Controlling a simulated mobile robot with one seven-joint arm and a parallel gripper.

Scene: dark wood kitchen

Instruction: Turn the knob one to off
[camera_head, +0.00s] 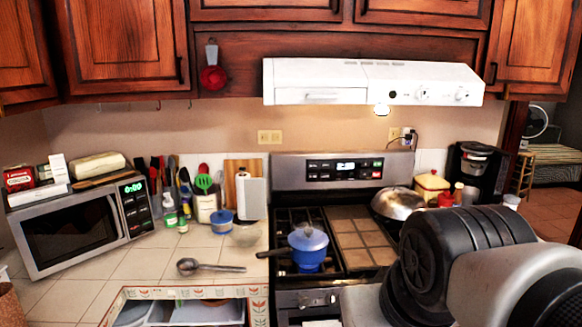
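The stove (345,158) stands right of centre, with a dark back panel and a lit green display. Small knobs (305,301) show on its front strip at the bottom of the picture; which one is knob one, and how they are turned, is too small to tell. The right part of the front strip is hidden behind my arm. My arm's black and grey links fill the lower right corner. My gripper is not in view. The white range hood (345,83) above also carries round knobs (423,93).
A blue lidded pot (309,250) sits on the left burners, its dark handle pointing left over the counter. A metal pan (397,203) rests at the back right. A ladle (205,267) lies on the tiled counter, and a microwave (70,236) stands at left.

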